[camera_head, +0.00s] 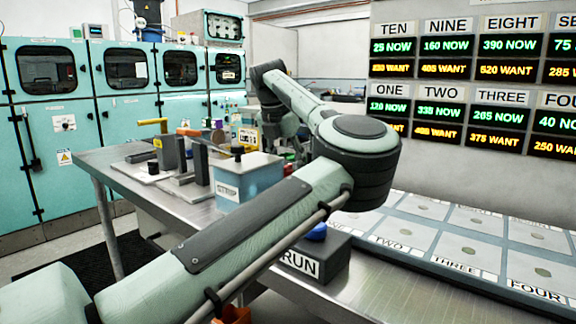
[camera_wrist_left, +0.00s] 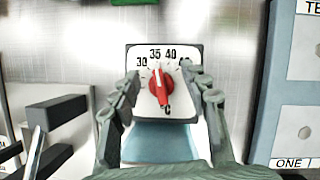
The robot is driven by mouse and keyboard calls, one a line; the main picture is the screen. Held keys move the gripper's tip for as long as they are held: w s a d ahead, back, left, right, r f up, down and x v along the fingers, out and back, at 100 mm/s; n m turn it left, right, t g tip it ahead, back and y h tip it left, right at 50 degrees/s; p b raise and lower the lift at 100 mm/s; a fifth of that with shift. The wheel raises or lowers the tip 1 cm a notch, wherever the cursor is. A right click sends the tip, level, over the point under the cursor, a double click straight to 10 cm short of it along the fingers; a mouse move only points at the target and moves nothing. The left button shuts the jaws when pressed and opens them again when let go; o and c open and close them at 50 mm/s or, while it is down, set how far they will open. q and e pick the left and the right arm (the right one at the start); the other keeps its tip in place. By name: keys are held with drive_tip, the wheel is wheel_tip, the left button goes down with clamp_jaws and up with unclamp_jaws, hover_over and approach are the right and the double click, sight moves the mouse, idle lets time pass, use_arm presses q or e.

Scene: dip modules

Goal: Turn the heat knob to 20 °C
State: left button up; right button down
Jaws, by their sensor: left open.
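The heat knob (camera_wrist_left: 160,87) is a red pointer knob on a white dial plate (camera_wrist_left: 139,60). The plate shows 30, 35 and 40 along its top and a °C mark at the bottom; the numbers at its sides are hidden by my fingers. The pointer's white line points nearly straight up, close to 35. My left gripper (camera_wrist_left: 159,76) is open, with one finger on each side of the knob and the knob showing between them. In the head view my left arm hides the knob. My right gripper is not in view.
A blue-sided box labelled STEP (camera_head: 233,190) and a dark RUN box (camera_head: 329,264) with a blue button stand on the steel table. A tray with numbered places (camera_head: 395,243) lies at right; its edge also shows in the wrist view (camera_wrist_left: 266,110). Display boards (camera_head: 470,100) hang behind.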

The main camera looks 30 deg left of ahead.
use_arm(q)
drive_tip(key=shift+c, duration=0.6)
clamp_jaws()
